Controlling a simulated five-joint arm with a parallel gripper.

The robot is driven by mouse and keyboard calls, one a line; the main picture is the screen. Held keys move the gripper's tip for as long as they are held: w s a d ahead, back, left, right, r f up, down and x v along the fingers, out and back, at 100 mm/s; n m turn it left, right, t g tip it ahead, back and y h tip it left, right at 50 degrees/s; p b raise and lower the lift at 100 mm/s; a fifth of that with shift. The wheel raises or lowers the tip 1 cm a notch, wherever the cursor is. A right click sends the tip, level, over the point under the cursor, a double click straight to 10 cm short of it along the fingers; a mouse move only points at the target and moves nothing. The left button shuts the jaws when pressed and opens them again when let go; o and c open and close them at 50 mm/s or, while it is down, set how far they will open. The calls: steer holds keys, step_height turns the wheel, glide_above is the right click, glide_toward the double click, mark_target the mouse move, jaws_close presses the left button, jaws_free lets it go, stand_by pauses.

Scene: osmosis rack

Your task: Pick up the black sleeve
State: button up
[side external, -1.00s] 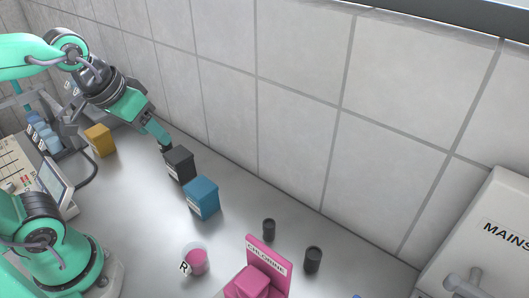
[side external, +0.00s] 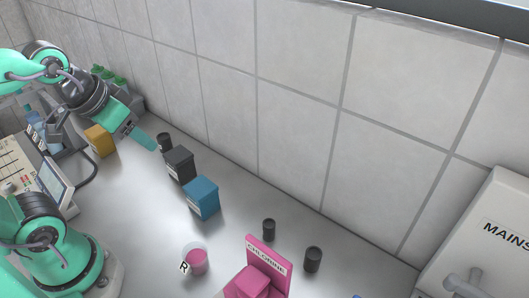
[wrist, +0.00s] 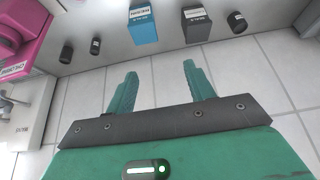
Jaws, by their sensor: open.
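My gripper (side external: 155,147) is open and empty above the bench, close to the wall. In the wrist view its two green fingers (wrist: 157,68) stand wide apart with only wall tiles between them. A small black cylinder (side external: 164,142) stands just beyond the fingertips, and a black labelled box (side external: 180,165) stands just to its right. In the wrist view the box (wrist: 196,24) and the cylinder (wrist: 238,22) are near the top, beyond the fingers. I cannot tell which of these black things is the sleeve.
A blue box (side external: 202,198) stands right of the black box. A yellow box (side external: 100,140) is at left. Two more black cylinders (side external: 269,229) (side external: 313,259), a pink cup (side external: 195,259) and a pink chlorine holder (side external: 268,264) stand nearer. Green-topped bottles (side external: 110,78) are at back left.

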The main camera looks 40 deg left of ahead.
steer(key=shift+o, duration=1.4)
steer(key=shift+w, duration=0.1)
steer(key=n+g, duration=0.2)
steer(key=g, duration=0.4)
glide_above(164, 135)
steer(key=f, duration=1.5)
steer(key=shift+d+f, duration=0.2)
steer(key=shift+f, duration=0.2)
steer(key=shift+a+f, duration=0.3)
steer(key=shift+f, duration=1.35)
